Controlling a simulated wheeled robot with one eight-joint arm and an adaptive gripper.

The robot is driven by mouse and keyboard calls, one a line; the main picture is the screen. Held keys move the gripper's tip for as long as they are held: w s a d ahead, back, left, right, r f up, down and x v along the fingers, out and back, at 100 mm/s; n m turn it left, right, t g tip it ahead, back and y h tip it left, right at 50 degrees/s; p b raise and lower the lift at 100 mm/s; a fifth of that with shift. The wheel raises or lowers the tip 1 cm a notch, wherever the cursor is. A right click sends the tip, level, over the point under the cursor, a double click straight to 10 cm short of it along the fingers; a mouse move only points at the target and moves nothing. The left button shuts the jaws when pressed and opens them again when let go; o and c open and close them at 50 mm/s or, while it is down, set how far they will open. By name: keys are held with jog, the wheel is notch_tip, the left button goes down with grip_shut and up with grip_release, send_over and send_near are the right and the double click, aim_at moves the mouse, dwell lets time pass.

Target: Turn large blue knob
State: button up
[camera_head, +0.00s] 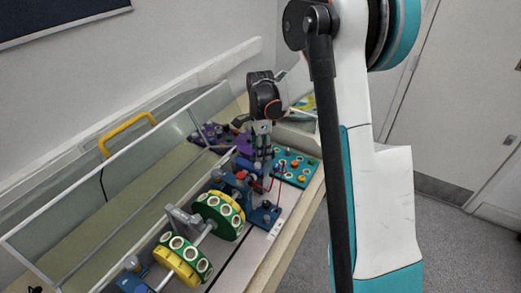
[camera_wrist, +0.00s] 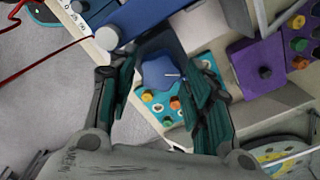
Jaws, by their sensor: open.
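The large blue knob (camera_wrist: 166,74) shows in the wrist view as a lobed, star-like shape with a short white mark on its face. My gripper (camera_wrist: 158,76) is open, with its green-padded fingers on the left and right of the knob. From this angle I cannot tell whether the pads touch it. No object is held. In the head view my gripper (camera_head: 262,132) points down over the bench apparatus. The knob cannot be made out clearly there among the blue parts below the fingers.
A blue bar (camera_wrist: 140,18) lies close beyond the knob. A teal board (camera_head: 298,167) with coloured pegs and a purple block (camera_wrist: 256,66) are nearby. Green-and-yellow wheels (camera_head: 220,214) stand on a shaft nearer the front. A red wire (camera_head: 283,174) loops beside the apparatus.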

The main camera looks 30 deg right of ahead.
jog(key=shift+f, duration=0.1)
jog(key=shift+c, duration=0.2)
jog(key=c, duration=0.7)
jog(key=shift+n, duration=0.5)
jog(key=n+b, duration=0.1)
jog(key=n, duration=0.3)
jog(key=shift+n+b, duration=0.3)
jog(key=shift+n, duration=0.1)
jog(key=n+b, duration=0.1)
jog(key=n, duration=0.4)
jog(key=shift+w+n, duration=0.1)
jog(key=shift+n, duration=0.2)
jog(key=n, duration=0.6)
jog(key=shift+a+b, duration=0.1)
jog(key=shift+b, duration=0.2)
jog(key=n, duration=0.6)
jog(key=shift+n, duration=0.3)
